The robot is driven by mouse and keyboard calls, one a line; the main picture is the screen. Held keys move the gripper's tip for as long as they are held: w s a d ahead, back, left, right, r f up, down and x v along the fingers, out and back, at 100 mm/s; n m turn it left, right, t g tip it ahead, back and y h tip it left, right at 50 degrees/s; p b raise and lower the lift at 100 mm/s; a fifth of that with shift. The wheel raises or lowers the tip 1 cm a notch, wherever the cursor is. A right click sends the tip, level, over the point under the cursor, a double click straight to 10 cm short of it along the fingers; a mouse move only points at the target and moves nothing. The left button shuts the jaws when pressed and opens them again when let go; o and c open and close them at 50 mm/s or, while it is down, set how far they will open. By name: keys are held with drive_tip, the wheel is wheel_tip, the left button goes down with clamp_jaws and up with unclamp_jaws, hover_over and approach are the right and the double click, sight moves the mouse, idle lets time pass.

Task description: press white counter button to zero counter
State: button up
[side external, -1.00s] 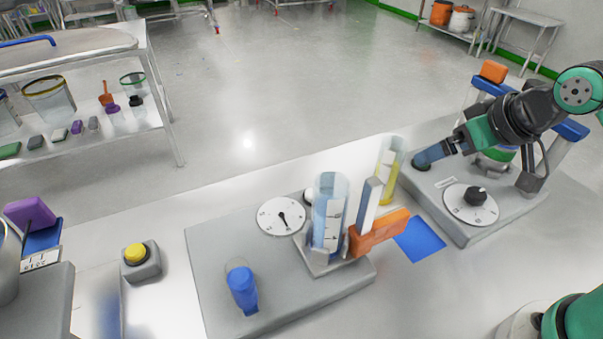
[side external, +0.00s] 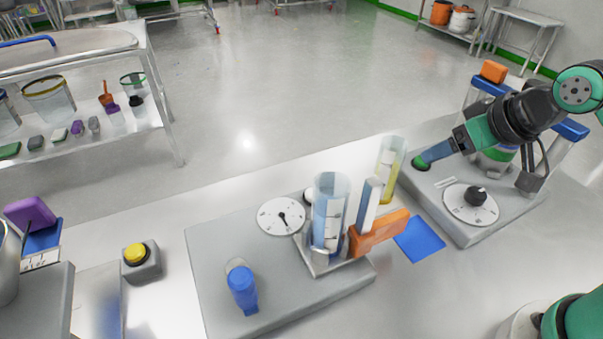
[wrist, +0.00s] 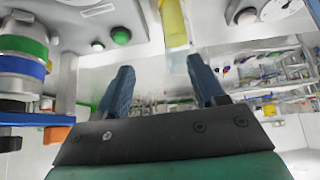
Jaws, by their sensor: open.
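My gripper (side external: 427,157) is at the far left corner of the right-hand grey base (side external: 475,235), by a green button (side external: 421,164). In the wrist view my gripper (wrist: 160,64) is open, with nothing between its blue fingers. There the green button (wrist: 121,36) is beyond the left fingertip, apart from it, with a small white button (wrist: 97,46) beside it. Another white round knob (wrist: 246,16) shows at upper right, and one (side external: 308,195) stands behind the clear cylinder (side external: 330,210). I cannot tell which white one is the counter button.
A yellow-filled cylinder (side external: 388,170) stands just left of my gripper, and shows in the wrist view (wrist: 174,22). A dial (side external: 470,204) is on the right base. An orange block (side external: 378,233), blue mat (side external: 420,239) and yellow button (side external: 135,253) are further left.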

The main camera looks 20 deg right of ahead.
clamp_jaws()
idle(1.4)
